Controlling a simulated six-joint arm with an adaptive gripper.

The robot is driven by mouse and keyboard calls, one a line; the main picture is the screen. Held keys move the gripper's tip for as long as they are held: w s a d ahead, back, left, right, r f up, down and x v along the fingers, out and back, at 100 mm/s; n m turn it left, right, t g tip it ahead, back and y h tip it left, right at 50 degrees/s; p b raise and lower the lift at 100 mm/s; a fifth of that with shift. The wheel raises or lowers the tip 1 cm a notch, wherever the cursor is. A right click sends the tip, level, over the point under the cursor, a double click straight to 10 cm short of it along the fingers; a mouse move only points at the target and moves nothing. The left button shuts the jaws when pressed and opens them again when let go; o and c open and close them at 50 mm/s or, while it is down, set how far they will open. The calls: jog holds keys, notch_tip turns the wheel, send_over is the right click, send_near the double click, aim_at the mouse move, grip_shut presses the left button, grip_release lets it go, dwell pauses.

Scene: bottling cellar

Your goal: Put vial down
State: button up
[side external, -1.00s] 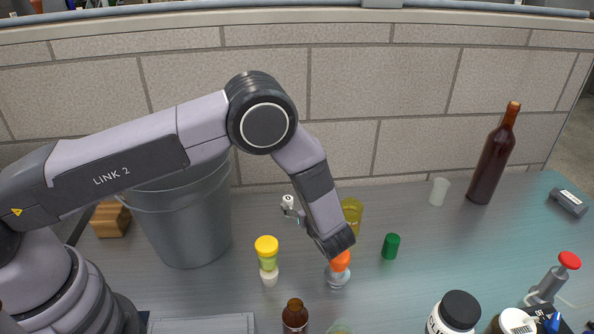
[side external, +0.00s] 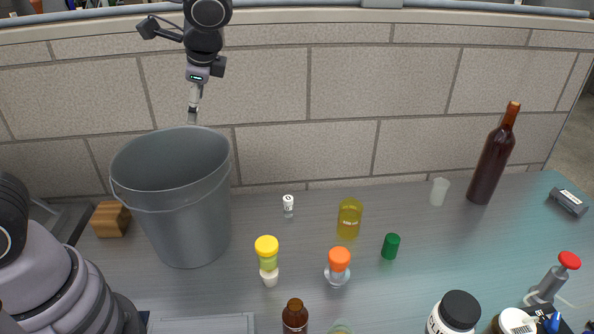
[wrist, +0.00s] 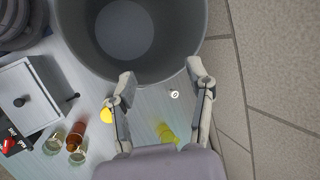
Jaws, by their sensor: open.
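The vial (side external: 288,206), small and clear with a white cap, stands upright on the bench near the back wall, right of the bucket. In the wrist view its white cap (wrist: 174,94) shows from above, between and below my finger lines. My gripper (side external: 193,116) is open and empty, raised high near the back wall, above and behind the bucket's rim in the side view. In the wrist view my two fingers (wrist: 160,74) are spread wide apart, with nothing between them but the view of the bench and bucket below. Nothing touches the vial.
A large grey bucket (side external: 185,215) stands left of the vial. A yellow-capped bottle (side external: 267,258), an orange-topped flask (side external: 338,265), a yellow beaker (side external: 349,220) and a green cap (side external: 391,246) stand nearby. A tall dark bottle (side external: 494,160) is at back right.

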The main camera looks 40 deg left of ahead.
jog(key=s+r+n+t+h, duration=0.2)
jog(key=s+r+n+h, duration=0.1)
jog(key=s, duration=0.6)
jog(key=s+r+n+t+h, duration=0.2)
jog(key=s+r+n, duration=0.1)
jog(key=s+n, duration=0.3)
jog(key=s, duration=0.2)
jog(key=shift+s+a+h, duration=0.3)
jog(key=shift+s+h, duration=0.1)
